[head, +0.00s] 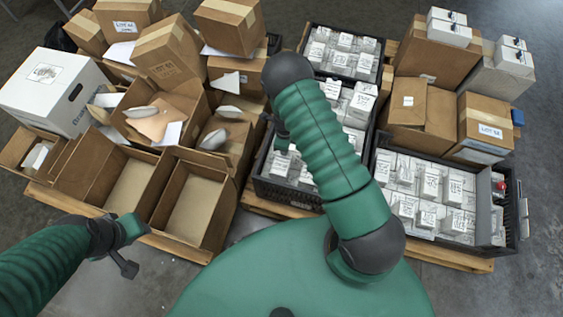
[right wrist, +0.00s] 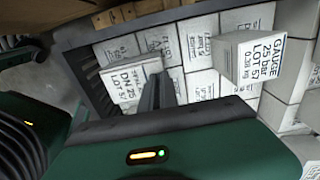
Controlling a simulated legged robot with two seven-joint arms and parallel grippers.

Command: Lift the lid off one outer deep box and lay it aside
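Open brown cardboard boxes, including a deep one (head: 193,207) at the front left, stand with flaps up. A white box (head: 52,92) with a label and handle hole stands at the far left. I cannot tell which box is the outer deep box with the lid. My right gripper (head: 281,138) points down over the middle black crate (head: 285,193). In the right wrist view its dark fingers (right wrist: 157,92) are among white labelled cartons, beside a tilted carton (right wrist: 130,78).
Another black crate (head: 512,215) of white cartons stands at the right, and one (head: 305,38) at the back. Closed brown boxes (head: 488,125) stand at the right rear. Wooden pallets (head: 455,259) lie beneath. Bare floor (head: 535,60) shows at the right.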

